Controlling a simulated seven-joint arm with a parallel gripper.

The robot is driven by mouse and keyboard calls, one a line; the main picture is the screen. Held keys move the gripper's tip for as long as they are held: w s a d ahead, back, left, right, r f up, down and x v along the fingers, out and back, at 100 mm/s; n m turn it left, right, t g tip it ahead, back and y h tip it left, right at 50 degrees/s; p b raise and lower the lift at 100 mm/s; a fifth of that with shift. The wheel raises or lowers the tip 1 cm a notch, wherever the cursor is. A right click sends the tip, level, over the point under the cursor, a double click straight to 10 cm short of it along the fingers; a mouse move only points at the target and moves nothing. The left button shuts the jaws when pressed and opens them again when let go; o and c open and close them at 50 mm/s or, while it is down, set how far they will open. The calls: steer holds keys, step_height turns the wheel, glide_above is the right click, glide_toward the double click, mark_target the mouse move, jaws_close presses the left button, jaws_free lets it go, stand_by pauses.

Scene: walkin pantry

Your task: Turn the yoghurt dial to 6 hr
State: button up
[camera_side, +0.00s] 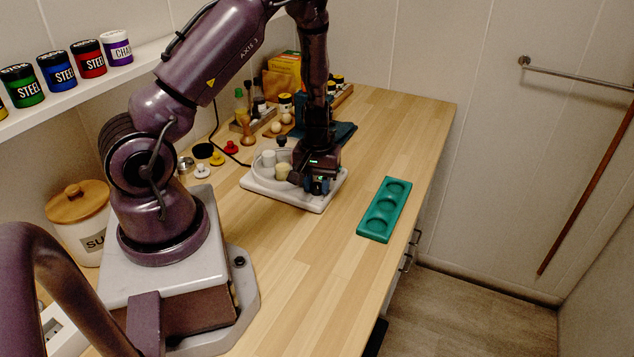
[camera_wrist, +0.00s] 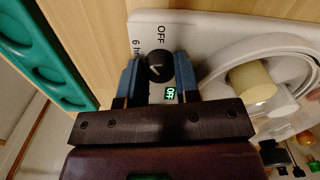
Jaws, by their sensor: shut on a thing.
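The white yoghurt maker (camera_side: 310,204) lies on the wooden counter, with pale jars (camera_side: 268,158) on it. In the wrist view its white panel (camera_wrist: 205,40) carries the black dial (camera_wrist: 158,66), which has a small light pointer mark. "OFF" is printed beside the dial and "6 hr" is partly visible near the left finger. A small display (camera_wrist: 170,94) glows green and reads OFF. My gripper (camera_wrist: 157,70) has its blue fingers on both sides of the dial and is shut on it. In the side view my gripper (camera_side: 318,186) hides the dial.
A green tray with round hollows (camera_side: 385,208) lies to the right on the counter. Pegs, bottles and boxes (camera_side: 283,75) crowd the back. A sugar canister (camera_side: 78,222) stands left of my base. The counter's front right is clear.

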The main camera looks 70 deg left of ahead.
mark_target(317, 185)
steer(key=n, duration=0.4)
steer(key=shift+n, duration=0.3)
stand_by(0.3)
steer(key=o, duration=0.9)
steer(key=shift+r, duration=0.15)
step_height(317, 185, up, 13)
steer(key=shift+f, duration=0.1)
